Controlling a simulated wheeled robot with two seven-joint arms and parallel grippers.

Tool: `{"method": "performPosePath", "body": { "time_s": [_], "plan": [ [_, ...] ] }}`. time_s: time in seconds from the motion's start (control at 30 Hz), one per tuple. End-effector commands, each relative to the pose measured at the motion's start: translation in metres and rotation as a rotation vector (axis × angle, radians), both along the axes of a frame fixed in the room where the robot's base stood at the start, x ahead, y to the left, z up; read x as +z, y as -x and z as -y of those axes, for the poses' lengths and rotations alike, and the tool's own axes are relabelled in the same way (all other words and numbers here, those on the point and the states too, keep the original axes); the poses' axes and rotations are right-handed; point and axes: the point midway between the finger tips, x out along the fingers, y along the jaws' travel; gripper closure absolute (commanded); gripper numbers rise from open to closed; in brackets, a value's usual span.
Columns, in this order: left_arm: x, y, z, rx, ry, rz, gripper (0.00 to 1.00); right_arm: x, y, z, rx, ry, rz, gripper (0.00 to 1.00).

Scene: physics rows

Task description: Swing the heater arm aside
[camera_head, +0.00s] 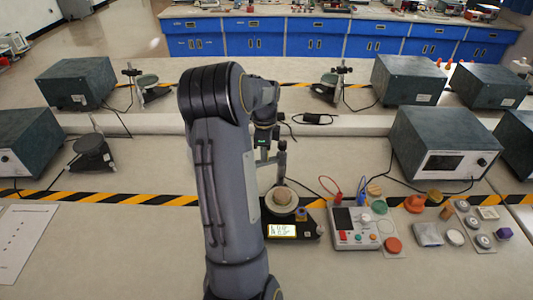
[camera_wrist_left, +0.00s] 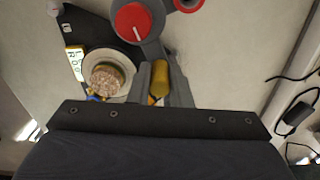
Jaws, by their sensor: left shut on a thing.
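The grey heater arm with a red knob (camera_wrist_left: 132,22) is at the top of the left wrist view. A brass-coloured handle (camera_wrist_left: 160,78) sits between the fingers of my left gripper (camera_wrist_left: 162,88), which is shut on it. In the head view my left gripper (camera_head: 266,152) is just behind the balance, partly hidden by my own arm. The black balance (camera_head: 304,220) has a lit display. A round pale dish with a brown grainy sample (camera_wrist_left: 107,76) sits on it, beside the handle in the wrist view. My right gripper is not in view.
A control box with a dark screen (camera_head: 352,226) stands right of the balance, with cables and several small parts beyond it. A large dark instrument (camera_head: 440,145) stands behind.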

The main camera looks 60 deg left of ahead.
Motion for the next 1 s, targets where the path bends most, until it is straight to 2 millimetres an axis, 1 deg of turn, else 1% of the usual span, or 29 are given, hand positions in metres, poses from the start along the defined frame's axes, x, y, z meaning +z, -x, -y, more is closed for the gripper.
{"method": "performPosePath", "body": {
  "time_s": [0.3, 0.77, 0.8, 0.93, 0.97, 1.0],
  "plan": [
    [0.0015, -0.0024, -0.0059, -0.094, -0.003, 0.003, 1.00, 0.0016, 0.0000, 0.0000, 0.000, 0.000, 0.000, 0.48],
    [0.0018, -0.0030, -0.0068, -0.108, -0.003, 0.004, 1.00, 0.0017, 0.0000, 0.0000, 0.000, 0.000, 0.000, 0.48],
    [0.0019, -0.0030, -0.0068, -0.108, -0.004, 0.004, 0.80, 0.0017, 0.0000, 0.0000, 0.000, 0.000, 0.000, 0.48],
    [0.0014, -0.0028, -0.0066, -0.107, -0.003, 0.002, 0.63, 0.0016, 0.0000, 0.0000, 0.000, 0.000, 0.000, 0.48],
    [0.0013, -0.0027, -0.0065, -0.107, -0.003, 0.003, 0.60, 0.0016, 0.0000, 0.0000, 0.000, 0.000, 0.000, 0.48],
    [0.0011, -0.0026, -0.0064, -0.107, -0.002, 0.002, 0.60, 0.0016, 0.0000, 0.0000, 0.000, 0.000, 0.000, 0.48]
  ]
}}
